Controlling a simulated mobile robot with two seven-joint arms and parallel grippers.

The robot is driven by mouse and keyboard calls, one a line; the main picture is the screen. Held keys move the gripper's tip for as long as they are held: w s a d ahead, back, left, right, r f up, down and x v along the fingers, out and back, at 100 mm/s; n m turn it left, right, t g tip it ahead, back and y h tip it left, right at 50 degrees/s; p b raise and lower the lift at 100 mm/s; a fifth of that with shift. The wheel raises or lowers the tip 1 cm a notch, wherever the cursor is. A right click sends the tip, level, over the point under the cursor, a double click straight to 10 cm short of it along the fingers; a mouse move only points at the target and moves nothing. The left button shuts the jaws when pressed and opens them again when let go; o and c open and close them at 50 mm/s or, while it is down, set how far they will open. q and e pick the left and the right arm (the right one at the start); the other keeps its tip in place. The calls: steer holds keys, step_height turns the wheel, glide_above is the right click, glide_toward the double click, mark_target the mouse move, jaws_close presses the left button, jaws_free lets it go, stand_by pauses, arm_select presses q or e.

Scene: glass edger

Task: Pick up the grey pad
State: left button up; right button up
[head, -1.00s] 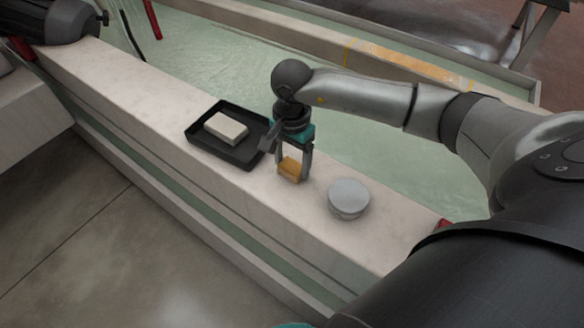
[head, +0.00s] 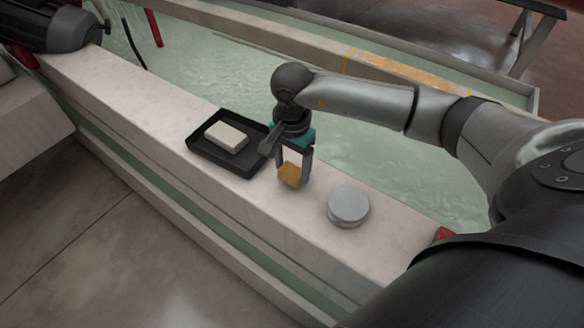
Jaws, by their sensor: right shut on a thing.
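My right gripper (head: 292,172) points down over the pale stone ledge, its fingers shut on a small orange-brown block (head: 290,175). The block is at or just above the ledge top; I cannot tell whether it touches. A round, flat grey piece (head: 348,206) lies on the ledge to the right of the gripper, apart from it. It is the only plainly grey pad-like thing in view, and nothing grips it. My left gripper is not in view.
A black tray (head: 196,146) holding an off-white block (head: 227,137) stands on the ledge (head: 130,95) just left of the gripper. Greenish water (head: 210,60) lies behind the ledge. Bare ledge extends to the left of the tray.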

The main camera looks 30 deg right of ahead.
step_height(320, 180, up, 8)
steer(key=p, duration=0.2)
steer(key=shift+r+p, duration=0.15)
steer(key=shift+p, duration=0.15)
step_height(320, 180, up, 9)
steer(key=p, duration=0.2)
glide_above(292, 170)
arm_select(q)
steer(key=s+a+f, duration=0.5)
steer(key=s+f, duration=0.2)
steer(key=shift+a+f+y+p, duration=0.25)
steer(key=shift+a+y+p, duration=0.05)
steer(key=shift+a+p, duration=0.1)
arm_select(e)
steer(key=shift+r, duration=0.7)
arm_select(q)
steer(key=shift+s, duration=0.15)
arm_select(e)
steer(key=shift+s, duration=0.1)
